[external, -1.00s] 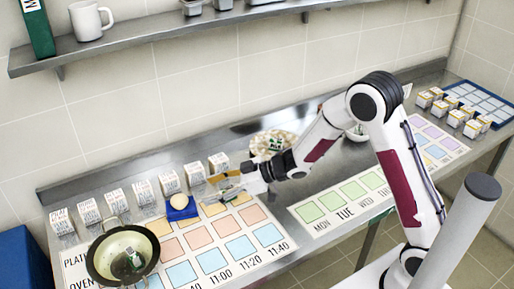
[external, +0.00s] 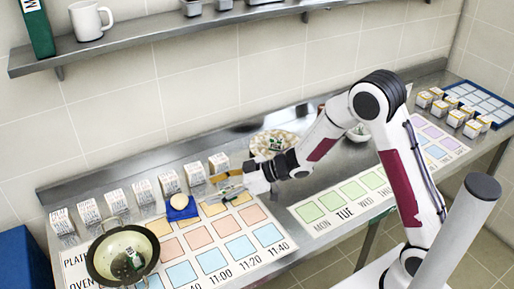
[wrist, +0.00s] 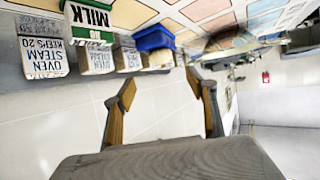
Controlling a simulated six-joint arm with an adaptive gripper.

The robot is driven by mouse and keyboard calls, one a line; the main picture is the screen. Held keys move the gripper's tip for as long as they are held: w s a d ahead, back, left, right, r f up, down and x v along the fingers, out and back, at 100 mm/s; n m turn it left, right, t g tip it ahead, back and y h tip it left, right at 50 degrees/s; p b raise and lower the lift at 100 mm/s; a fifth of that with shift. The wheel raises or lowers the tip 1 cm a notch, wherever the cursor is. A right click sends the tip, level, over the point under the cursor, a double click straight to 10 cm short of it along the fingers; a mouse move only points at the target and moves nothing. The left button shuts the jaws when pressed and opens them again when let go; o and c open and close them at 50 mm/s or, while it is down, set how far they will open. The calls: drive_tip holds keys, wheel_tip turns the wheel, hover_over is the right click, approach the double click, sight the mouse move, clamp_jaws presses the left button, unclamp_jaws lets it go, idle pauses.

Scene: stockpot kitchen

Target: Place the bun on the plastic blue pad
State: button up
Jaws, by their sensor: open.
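The round pale bun (external: 179,201) rests on the small blue pad (external: 183,213) at the back of the plating sheet. In the wrist view the blue pad (wrist: 153,38) shows at the top middle, with the bun (wrist: 158,58) partly visible against it. My gripper (external: 219,187) is to the right of the bun and pad, apart from both. In the wrist view my gripper (wrist: 162,82) has its two fingers spread with nothing between them.
A row of small labelled cartons (external: 142,191) stands along the back of the counter. A dark-rimmed pot (external: 101,262) stands at the front left. A bowl of pale pieces (external: 260,148) is behind my arm. A shelf (external: 160,31) runs above.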

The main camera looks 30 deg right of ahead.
drive_tip(key=w+d+r+m+t+h, duration=0.25)
drive_tip(key=d+r+h, duration=0.5)
drive_tip(key=d, duration=0.65)
drive_tip(key=s+d+r+m+h, duration=0.3)
drive_tip(key=s+d+r+m, duration=0.3)
drive_tip(key=d, duration=0.5)
drive_tip(key=s+d+m+g, duration=0.1)
drive_tip(key=s+d+g, duration=0.1)
drive_tip(key=s, duration=1.1)
drive_tip(key=s+d+m+g, duration=0.2)
drive_tip(key=s+d, duration=0.1)
drive_tip(key=s, duration=1.1)
drive_tip(key=shift+s+d, duration=0.15)
drive_tip(key=shift+d, duration=0.25)
